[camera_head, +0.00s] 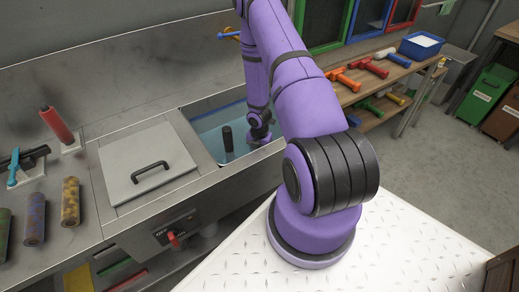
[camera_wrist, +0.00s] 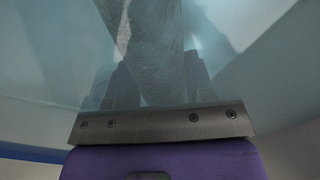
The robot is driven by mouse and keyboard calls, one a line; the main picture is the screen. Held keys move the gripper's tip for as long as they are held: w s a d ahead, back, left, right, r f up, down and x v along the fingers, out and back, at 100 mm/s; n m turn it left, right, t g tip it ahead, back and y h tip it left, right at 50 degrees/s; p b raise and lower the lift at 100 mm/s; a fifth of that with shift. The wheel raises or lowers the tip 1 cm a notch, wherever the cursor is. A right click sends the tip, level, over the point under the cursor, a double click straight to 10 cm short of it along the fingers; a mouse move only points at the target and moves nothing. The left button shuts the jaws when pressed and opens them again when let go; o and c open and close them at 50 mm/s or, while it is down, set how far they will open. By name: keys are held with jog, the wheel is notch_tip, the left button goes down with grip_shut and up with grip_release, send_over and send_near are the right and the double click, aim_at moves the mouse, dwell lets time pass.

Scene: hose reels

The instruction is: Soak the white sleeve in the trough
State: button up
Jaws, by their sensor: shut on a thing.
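The trough (camera_head: 214,104) is an open basin of blue-tinted water set in the steel counter, in the head view. My arm reaches down into it, and my gripper (camera_head: 258,133) is low at its right side. In the wrist view, my gripper (camera_wrist: 157,88) shows through the water, with dark fingers on both sides of a pale, textured, tube-like sleeve (camera_wrist: 155,45). The gripper is shut on this sleeve, which looks submerged. The sleeve's far end is unclear, and my arm hides the sleeve in the head view.
A dark upright cylinder (camera_head: 227,140) stands in the trough, left of my gripper. A steel lid (camera_head: 147,165) with a black handle lies left of the trough. Several coloured rolls, including a mottled yellow one (camera_head: 70,202), lie farther left. A shelf (camera_head: 352,97) with coloured nozzles stands right.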

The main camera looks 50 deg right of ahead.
jog(key=shift+a, duration=0.25)
jog(key=shift+w+a, duration=0.1)
jog(key=shift+a, duration=0.05)
jog(key=shift+d, duration=0.25)
dwell(1.0)
jog(key=shift+a, duration=0.3)
jog(key=shift+d, duration=0.45)
jog(key=shift+a, duration=0.2)
dwell(0.4)
jog(key=shift+a, duration=0.2)
